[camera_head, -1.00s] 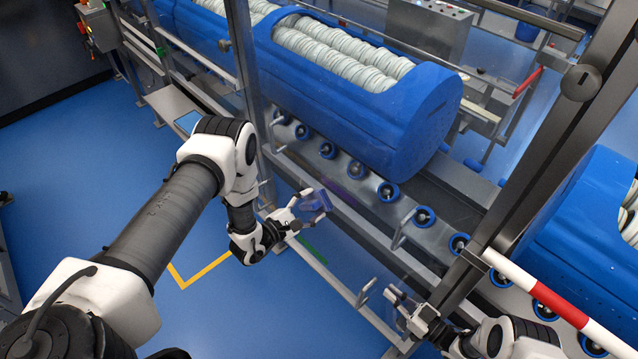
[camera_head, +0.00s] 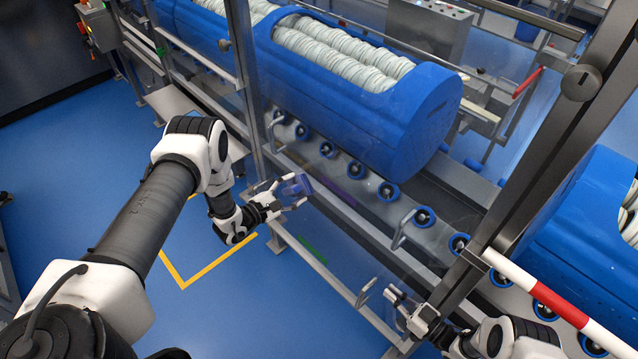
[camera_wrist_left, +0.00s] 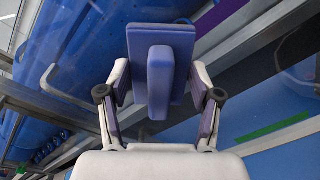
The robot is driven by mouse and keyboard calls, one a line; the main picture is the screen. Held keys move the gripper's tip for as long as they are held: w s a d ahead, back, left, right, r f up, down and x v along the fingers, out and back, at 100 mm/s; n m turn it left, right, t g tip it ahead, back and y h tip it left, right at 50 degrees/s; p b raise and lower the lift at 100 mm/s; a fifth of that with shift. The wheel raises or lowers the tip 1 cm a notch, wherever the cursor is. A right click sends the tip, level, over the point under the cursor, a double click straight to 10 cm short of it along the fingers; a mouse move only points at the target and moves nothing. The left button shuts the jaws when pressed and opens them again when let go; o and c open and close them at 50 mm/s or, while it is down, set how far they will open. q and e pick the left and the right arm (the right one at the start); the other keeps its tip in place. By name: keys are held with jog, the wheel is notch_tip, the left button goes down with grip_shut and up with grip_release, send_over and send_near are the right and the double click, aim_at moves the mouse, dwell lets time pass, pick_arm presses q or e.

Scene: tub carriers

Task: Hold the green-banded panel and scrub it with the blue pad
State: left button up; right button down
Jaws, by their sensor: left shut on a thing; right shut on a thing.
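The blue pad (camera_head: 298,185) is in my left gripper (camera_head: 303,192), which is shut on it. In the left wrist view the pad (camera_wrist_left: 161,82) shows a flat plate with a raised grip between the fingers. A clear panel stands in front of the conveyor; its green band (camera_head: 313,250) shows low down and also in the left wrist view (camera_wrist_left: 272,130). The pad is over the panel side, above and left of the green band; I cannot tell whether it touches. My right gripper (camera_head: 397,296) is shut at the panel's lower right, apparently on a handle, partly hidden by its fingers.
A purple band (camera_head: 336,190) lies above the green one. Metal handles (camera_head: 402,229) stick out from the guard. Upright posts (camera_head: 243,75) flank the opening. A blue tub (camera_head: 400,120) with white stacked contents rests on rollers behind. Blue floor at left is clear.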

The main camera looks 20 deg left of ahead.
pick_arm(q)
jog(key=shift+w+a, duration=0.25)
jog(key=shift+a, duration=0.4)
jog(key=shift+w+a, duration=0.25)
jog(key=shift+a, duration=0.35)
jog(key=v, duration=0.5)
pick_arm(e)
jog(key=c, duration=1.2)
grip_release()
jog(key=shift+c, duration=0.2)
